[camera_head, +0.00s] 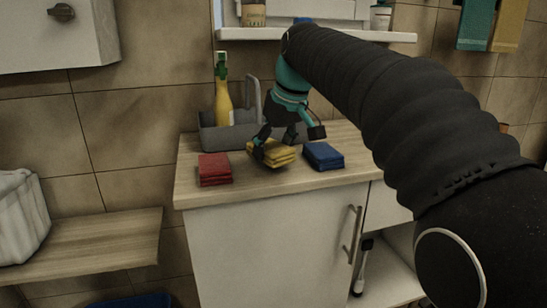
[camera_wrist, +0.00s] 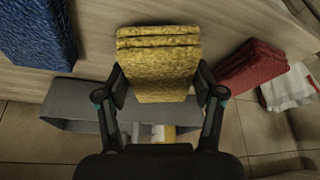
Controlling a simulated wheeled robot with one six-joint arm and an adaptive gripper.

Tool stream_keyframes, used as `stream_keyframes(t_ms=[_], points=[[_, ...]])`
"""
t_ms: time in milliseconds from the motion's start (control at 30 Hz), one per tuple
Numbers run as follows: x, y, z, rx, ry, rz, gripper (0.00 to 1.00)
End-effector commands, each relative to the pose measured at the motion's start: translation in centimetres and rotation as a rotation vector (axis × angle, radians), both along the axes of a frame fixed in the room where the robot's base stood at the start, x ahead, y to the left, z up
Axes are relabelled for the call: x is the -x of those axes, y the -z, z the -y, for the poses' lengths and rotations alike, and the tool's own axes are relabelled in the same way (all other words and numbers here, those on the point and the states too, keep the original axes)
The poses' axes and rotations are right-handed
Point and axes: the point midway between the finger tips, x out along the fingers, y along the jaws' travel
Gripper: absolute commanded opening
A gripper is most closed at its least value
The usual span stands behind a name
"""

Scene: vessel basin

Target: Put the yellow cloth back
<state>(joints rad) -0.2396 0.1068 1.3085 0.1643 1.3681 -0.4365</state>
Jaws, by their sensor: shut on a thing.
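The yellow cloth (camera_head: 279,156) is a folded stack on the wooden counter top in the head view, between a red cloth and a blue cloth. In the wrist view the yellow cloth (camera_wrist: 160,62) sits between the two fingers. My gripper (camera_head: 274,147) reaches down from above and is shut on the yellow cloth; it also shows in the wrist view (camera_wrist: 163,98). The red cloth (camera_head: 215,169) lies to the left and the blue cloth (camera_head: 323,155) to the right. Whether the yellow cloth touches the counter is hard to tell.
A grey caddy (camera_head: 215,136) with a yellow spray bottle (camera_head: 223,95) stands behind the cloths against the tiled wall. A shelf (camera_head: 262,33) with jars is above. A lower wooden bench (camera_head: 90,246) is at left. The counter's front strip (camera_head: 265,186) is clear.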

Motion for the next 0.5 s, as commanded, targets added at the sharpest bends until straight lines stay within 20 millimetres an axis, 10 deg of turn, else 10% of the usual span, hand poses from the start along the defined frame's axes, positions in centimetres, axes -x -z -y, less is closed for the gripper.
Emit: stream_keyframes(t_ms=[500], points=[[0.0, 2.2, 0.0, -0.001, 0.000, -0.001, 0.35]])
